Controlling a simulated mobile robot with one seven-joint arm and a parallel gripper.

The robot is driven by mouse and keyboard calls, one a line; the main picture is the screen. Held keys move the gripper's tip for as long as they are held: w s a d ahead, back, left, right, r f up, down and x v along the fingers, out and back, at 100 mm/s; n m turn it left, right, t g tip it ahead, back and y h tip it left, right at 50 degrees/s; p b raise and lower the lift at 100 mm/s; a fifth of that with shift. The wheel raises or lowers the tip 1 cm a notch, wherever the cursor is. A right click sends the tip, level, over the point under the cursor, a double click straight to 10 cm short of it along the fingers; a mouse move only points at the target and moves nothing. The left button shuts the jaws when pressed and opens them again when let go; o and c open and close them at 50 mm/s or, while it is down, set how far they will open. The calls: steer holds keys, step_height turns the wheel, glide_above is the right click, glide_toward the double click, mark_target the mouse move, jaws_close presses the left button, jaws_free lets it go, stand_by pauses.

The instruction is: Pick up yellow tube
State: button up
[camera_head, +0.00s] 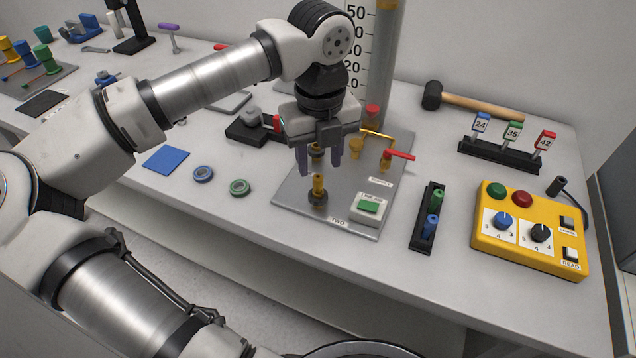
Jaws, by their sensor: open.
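My gripper (320,168) points down over the grey metal plate (288,195), fingers apart. A slim yellow upright piece (318,186) stands in a dark round base on the plate, just below the fingertips. Another yellow part with a dark band (316,151) shows between the fingers. I cannot tell whether the two are one tube, or whether either touches a finger. A black rack (418,238) right of the plate holds a green tube (437,197) and a blue tube (431,226).
A clear graduated column (378,60), brass pipework with a red-handled valve (399,155) and a green button box (368,208) are close to my gripper. A yellow control box (530,228) and a mallet (470,103) lie to the right. Two rings (239,187) lie left.

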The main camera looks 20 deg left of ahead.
mark_target(318, 177)
step_height(318, 177, down, 5)
steer(key=shift+s+p, duration=0.15)
steer(key=shift+p, duration=0.65)
jaws_close()
